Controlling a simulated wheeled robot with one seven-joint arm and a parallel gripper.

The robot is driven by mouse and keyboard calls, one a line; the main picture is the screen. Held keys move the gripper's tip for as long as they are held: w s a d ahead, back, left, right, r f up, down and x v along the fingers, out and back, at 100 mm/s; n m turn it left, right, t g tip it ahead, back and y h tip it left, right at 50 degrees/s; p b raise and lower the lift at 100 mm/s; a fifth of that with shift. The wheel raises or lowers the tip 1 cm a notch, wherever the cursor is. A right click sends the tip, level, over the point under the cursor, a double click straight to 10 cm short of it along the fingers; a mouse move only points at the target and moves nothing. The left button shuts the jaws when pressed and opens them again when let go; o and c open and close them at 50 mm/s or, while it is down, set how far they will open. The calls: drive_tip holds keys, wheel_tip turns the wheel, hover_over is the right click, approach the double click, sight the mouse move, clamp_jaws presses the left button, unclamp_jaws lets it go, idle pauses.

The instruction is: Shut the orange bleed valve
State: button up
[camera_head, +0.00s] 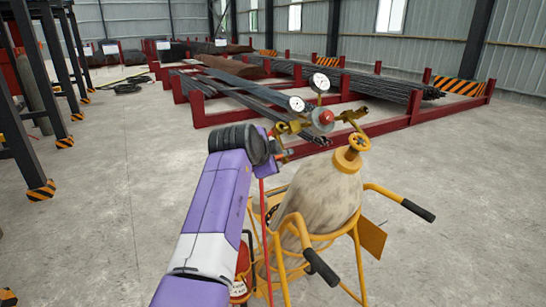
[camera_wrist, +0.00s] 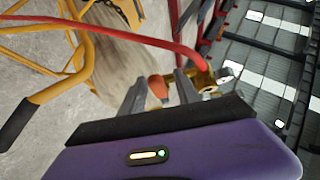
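An orange, rounded knob (camera_wrist: 158,87), which looks like the bleed valve, shows in the wrist view beside a brass fitting (camera_wrist: 205,80). My gripper (camera_wrist: 160,92) is open, its two grey fingers apart on either side of the knob, with small gaps visible. I cannot tell how deep the knob sits between them. In the head view my gripper (camera_head: 284,146) is at the left end of the brass regulator (camera_head: 296,126), and I cannot make out the orange knob there. The regulator carries a red knob (camera_head: 326,117) and two white gauges (camera_head: 319,82).
A worn gas cylinder (camera_head: 325,195) with a yellow handwheel (camera_head: 359,142) stands in a yellow cart (camera_head: 360,250) with black-gripped handles. A red hose (camera_wrist: 130,38) crosses the wrist view. A red extinguisher (camera_head: 242,265) is low beside my arm.

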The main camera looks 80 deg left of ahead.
drive_tip(key=shift+s+d, duration=0.1)
drive_tip(key=b+v, duration=0.1)
drive_tip(key=v, duration=0.6)
drive_tip(key=shift+d+b, duration=0.2)
drive_tip(key=shift+b, duration=0.15)
drive_tip(key=shift+s+r, duration=0.1)
drive_tip(key=shift+r, duration=0.05)
idle(0.6)
